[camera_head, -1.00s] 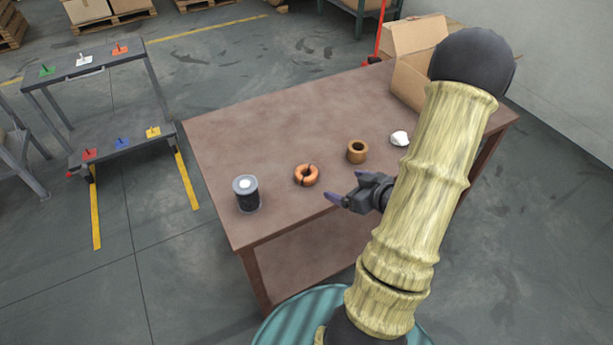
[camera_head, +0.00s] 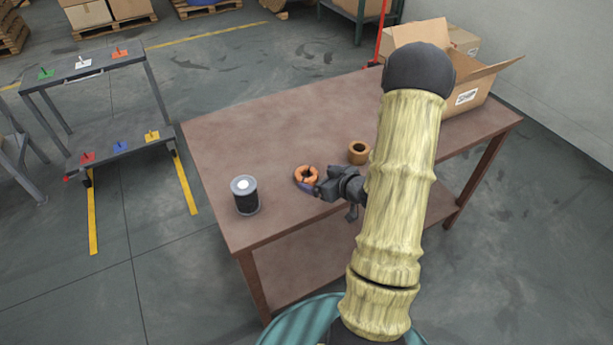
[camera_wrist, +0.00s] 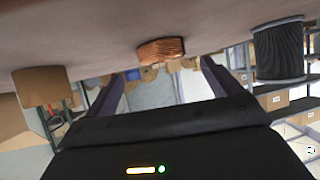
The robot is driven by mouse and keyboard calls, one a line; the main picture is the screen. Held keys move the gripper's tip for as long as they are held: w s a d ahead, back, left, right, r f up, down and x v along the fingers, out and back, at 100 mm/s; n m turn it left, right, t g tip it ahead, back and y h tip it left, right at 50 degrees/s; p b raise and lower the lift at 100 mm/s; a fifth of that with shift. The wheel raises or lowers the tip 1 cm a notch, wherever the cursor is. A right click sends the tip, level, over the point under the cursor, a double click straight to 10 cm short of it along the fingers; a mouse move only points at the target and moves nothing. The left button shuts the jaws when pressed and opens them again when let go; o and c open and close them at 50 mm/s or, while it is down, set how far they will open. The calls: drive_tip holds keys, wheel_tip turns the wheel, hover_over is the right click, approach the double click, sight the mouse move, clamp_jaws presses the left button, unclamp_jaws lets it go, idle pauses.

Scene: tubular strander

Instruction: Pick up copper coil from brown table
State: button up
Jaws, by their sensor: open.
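The copper coil (camera_head: 306,173) is a small orange-copper ring lying on the brown table (camera_head: 250,130), near its front edge. My gripper (camera_head: 310,187) is at the coil's near right side, with a finger overlapping the coil's lower edge in the head view. In the wrist view the coil (camera_wrist: 161,49) shows ahead, between and beyond the two dark fingers (camera_wrist: 160,85), with space on both sides. The jaws are open and hold nothing. The wrist view looks inverted, with the table top along the upper part. Whether a finger touches the coil cannot be told.
A black spool with pale flanges (camera_head: 245,195) stands left of the coil. A brown tape-like roll (camera_head: 358,152) stands to the right. An open cardboard box (camera_head: 465,95) is at the table's far right. A grey rack with coloured plates (camera_head: 115,148) stands at left.

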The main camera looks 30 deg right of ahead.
sight(302, 173)
drive_tip(key=shift+x, duration=2.6)
drive_tip(key=shift+s+a, duration=0.1)
drive_tip(key=shift+a, duration=0.05)
drive_tip(key=c, duration=1.2)
drive_tip(key=shift+c, duration=0.2)
wheel_tip(302, 173, up, 10)
drive_tip(key=p, duration=0.1)
